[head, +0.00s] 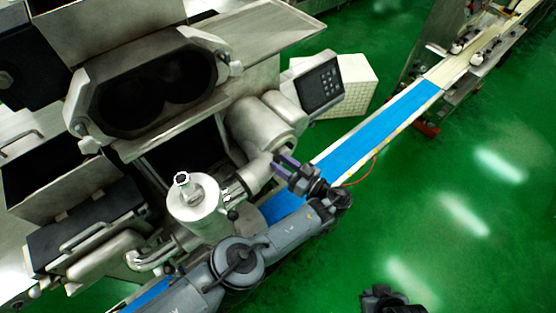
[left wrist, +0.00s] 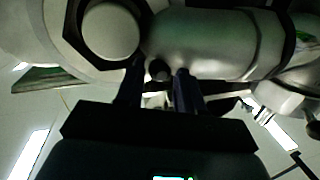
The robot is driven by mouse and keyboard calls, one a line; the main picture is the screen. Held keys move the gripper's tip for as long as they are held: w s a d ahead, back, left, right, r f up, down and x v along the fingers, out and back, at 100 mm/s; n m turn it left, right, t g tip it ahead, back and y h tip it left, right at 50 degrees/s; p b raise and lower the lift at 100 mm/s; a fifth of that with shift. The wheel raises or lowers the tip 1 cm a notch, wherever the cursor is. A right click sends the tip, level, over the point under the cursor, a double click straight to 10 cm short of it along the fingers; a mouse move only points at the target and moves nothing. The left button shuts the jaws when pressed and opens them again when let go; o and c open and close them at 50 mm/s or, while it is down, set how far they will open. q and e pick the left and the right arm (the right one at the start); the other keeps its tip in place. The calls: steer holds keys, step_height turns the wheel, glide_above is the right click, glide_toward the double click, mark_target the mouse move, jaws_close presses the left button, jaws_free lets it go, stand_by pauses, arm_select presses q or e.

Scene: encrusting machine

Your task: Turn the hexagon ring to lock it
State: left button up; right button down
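A metal pipe joint (head: 252,175) joins the upright steel cylinder (head: 196,208) to the machine in the head view. I cannot pick out the hexagon ring's shape there. In the left wrist view, a dark-edged hexagonal outline, taken as the hexagon ring (left wrist: 72,24), surrounds a round pale face at the upper left. My left gripper (head: 282,166) is beside the pipe joint, its two purple fingers apart. In the left wrist view the left gripper (left wrist: 158,78) has a small round knob (left wrist: 158,69) beyond the gap between its fingers; contact is unclear. My right gripper (head: 383,297) is low in the head view.
A blue conveyor belt (head: 380,132) runs diagonally beneath my left arm to the upper right. A control panel (head: 320,85) and a white crate (head: 357,83) stand behind the gripper. The machine body fills the left side. Green floor (head: 450,210) is open at right.

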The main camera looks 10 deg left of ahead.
arm_select(q)
jaws_close()
stand_by(0.3)
steer(key=shift+s+a+f+n, duration=0.15)
steer(key=shift+f+n, duration=0.15)
steer(key=shift+n, duration=0.4)
